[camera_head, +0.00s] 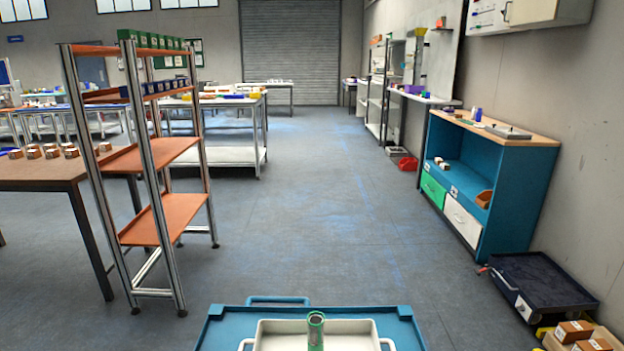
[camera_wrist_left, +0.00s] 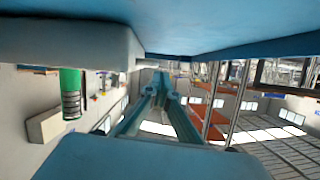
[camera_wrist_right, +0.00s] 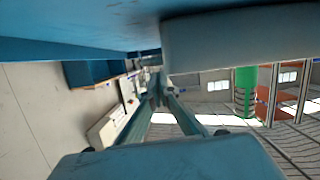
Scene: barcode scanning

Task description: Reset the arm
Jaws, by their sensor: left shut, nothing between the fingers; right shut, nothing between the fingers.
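My left gripper (camera_wrist_left: 160,78) shows in the left wrist view, its two teal fingers converging at their tips, shut and empty. My right gripper (camera_wrist_right: 156,88) shows in the right wrist view in the same way, shut and empty. Neither gripper shows in the head view. A green cylinder (camera_head: 316,333) stands upright in a white tray (camera_head: 272,328) at the bottom of the head view, its lower part cut off. The cylinder also shows in the left wrist view (camera_wrist_left: 71,95) with dark stripes, and in the right wrist view (camera_wrist_right: 246,93). Both grippers are apart from it.
The white tray rests on a blue surface (camera_head: 229,325). An orange-shelved rack (camera_head: 156,226) and a brown table (camera_head: 38,170) with small boxes stand left. A blue cabinet (camera_head: 513,195) and a dark bin (camera_head: 545,285) stand right. The floor (camera_head: 310,200) between is clear.

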